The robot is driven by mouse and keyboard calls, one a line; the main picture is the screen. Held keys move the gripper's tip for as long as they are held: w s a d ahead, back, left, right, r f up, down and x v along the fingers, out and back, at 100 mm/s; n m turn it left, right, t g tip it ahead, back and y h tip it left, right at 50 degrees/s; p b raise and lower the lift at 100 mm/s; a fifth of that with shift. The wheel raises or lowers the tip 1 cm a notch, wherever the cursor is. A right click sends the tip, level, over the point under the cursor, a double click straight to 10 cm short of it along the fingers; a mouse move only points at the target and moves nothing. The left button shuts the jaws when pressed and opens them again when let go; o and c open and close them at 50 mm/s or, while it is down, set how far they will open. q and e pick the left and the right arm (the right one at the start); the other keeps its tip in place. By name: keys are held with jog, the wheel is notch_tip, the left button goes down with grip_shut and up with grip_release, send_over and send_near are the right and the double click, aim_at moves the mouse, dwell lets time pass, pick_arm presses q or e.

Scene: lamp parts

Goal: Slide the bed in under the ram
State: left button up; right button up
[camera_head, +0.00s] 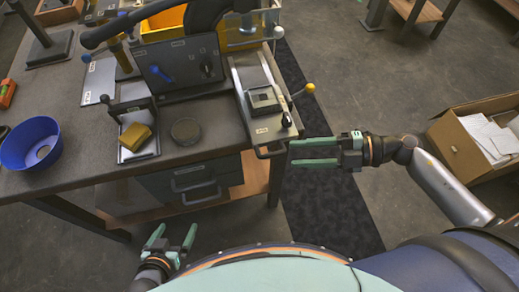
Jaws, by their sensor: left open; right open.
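The bed appears to be the grey square block (263,101) on a pale, narrow track (262,128) at the bench's right end. A dark handle (268,154) sticks out at the track's near end. I cannot clearly make out the ram; a lever with a yellow ball (309,88) stands beside the track. My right gripper (291,153) is open and empty, with its fingers pointing left, close to the handle; I cannot tell whether they touch. My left gripper (176,232) is open and empty, low in front of the bench and far from the bed.
A blue bowl (31,144), a tray with a yellow sponge-like block (134,136) and a dark round disc (185,131) are on the bench. A cardboard box (462,148) is on the floor at right.

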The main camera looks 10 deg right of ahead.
aim_at(265, 156)
jog(key=p+x, duration=0.1)
jog(key=x, duration=0.9)
jog(key=shift+w+a, duration=0.15)
jog(key=shift+a, duration=0.05)
jog(key=shift+f, duration=0.1)
jog(key=c, duration=0.7)
grip_shut()
